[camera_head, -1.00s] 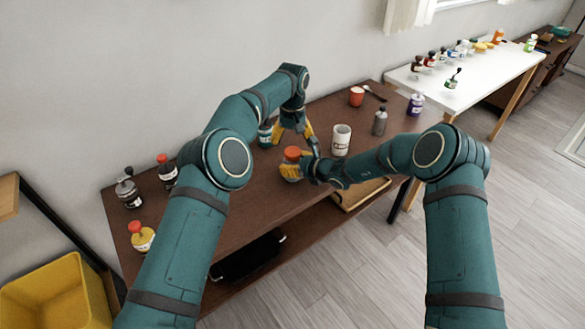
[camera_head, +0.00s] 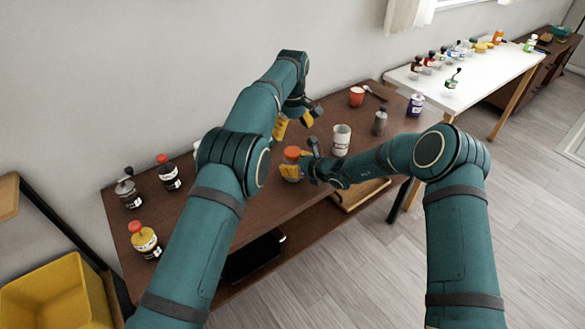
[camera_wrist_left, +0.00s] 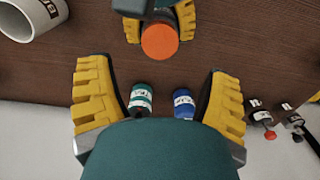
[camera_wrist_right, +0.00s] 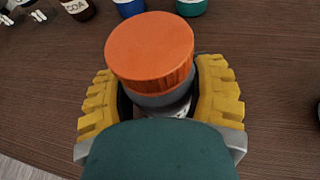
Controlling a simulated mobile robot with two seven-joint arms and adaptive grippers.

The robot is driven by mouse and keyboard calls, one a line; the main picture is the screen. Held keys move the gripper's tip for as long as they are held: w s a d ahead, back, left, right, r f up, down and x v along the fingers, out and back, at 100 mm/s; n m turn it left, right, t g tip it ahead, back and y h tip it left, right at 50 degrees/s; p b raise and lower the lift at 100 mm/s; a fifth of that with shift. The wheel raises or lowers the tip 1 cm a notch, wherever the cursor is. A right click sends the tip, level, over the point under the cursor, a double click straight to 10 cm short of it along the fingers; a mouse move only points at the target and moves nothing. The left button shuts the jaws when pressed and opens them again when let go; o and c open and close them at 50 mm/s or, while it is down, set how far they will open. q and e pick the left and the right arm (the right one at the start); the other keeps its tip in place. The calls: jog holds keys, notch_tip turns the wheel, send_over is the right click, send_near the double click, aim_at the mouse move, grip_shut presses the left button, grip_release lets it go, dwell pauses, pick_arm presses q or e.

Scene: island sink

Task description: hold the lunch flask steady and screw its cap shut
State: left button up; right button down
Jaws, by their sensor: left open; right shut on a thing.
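The lunch flask (camera_head: 291,171) stands on the brown table with its orange cap (camera_head: 292,153) on top. My right gripper (camera_wrist_right: 160,98) is shut around the flask's grey body, below the cap. In the right wrist view the cap (camera_wrist_right: 150,52) sits over the grey neck; how tightly it is screwed I cannot tell. My left gripper (camera_head: 294,122) is open and empty, above the table and behind the flask. In the left wrist view the cap (camera_wrist_left: 159,42) lies beyond the open fingers, apart from them.
A white mug (camera_head: 341,140), a grey bottle (camera_head: 380,122) and a red cup (camera_head: 356,97) stand right of the flask. A green-labelled jar (camera_wrist_left: 140,98) and a blue one (camera_wrist_left: 184,103) stand near my left gripper. Several bottles stand at the table's left end.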

aim_at(292, 151)
pick_arm(q)
jog(key=shift+f, duration=4.1)
jog(key=c, duration=1.3)
jog(key=m, duration=0.6)
jog(key=shift+m, duration=0.3)
jog(key=o, duration=1.3)
jog(key=shift+c, duration=0.2)
jog(key=shift+r, duration=0.1)
